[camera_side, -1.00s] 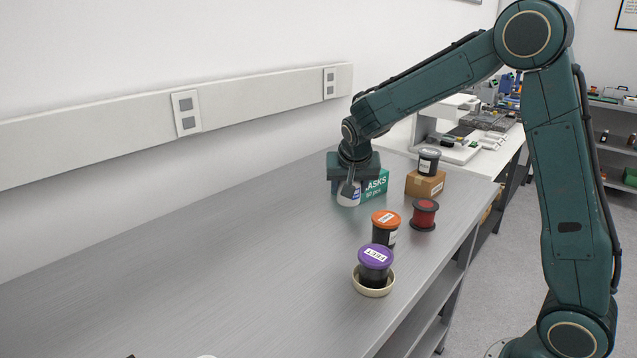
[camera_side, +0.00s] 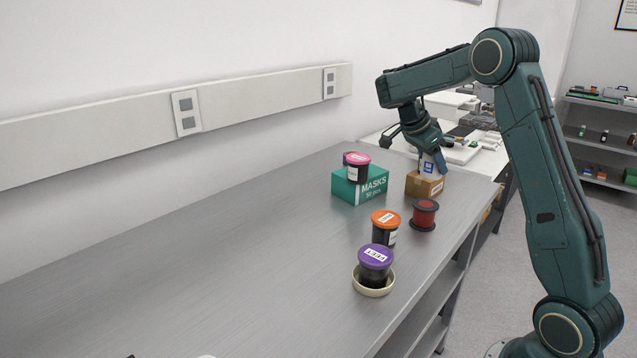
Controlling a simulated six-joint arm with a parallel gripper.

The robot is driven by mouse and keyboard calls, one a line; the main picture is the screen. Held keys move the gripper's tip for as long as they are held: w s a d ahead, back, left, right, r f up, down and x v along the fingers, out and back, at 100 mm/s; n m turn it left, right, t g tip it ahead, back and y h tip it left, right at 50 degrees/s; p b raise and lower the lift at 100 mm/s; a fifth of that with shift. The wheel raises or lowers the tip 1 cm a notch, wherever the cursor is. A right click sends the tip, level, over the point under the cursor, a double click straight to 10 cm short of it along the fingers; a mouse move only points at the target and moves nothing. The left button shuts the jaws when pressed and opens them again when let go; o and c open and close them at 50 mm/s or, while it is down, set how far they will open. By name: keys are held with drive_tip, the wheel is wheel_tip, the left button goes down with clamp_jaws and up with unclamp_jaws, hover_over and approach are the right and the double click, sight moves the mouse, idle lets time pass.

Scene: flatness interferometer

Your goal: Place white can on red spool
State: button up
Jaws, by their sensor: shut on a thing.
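The white can (camera_side: 428,168), with a blue mark on its side, is between the fingers of my gripper (camera_side: 431,157). My gripper is shut on it, and the fingers cover its upper part. The can shows just over the top of the cardboard box; I cannot tell whether it touches anything there. The red spool (camera_side: 425,215), with dark flanges, stands upright on the bench in front of the cardboard box, below the can in the picture. Its top is bare.
The cardboard box (camera_side: 425,187) stands behind the spool. A green masks box (camera_side: 359,190) at left carries a pink-lidded canister (camera_side: 358,170). An orange-lidded canister (camera_side: 385,229) stands close left of the spool. A purple-lidded canister (camera_side: 375,263) sits in a cream dish (camera_side: 373,290). The left bench is clear.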

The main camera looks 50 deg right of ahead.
sight(431, 175)
drive_tip(key=shift+f, duration=2.05)
drive_tip(key=shift+f, duration=0.1)
drive_tip(key=shift+f, duration=1.9)
drive_tip(key=shift+f, duration=0.1)
drive_tip(key=o, duration=1)
drive_tip(key=v, duration=1.2)
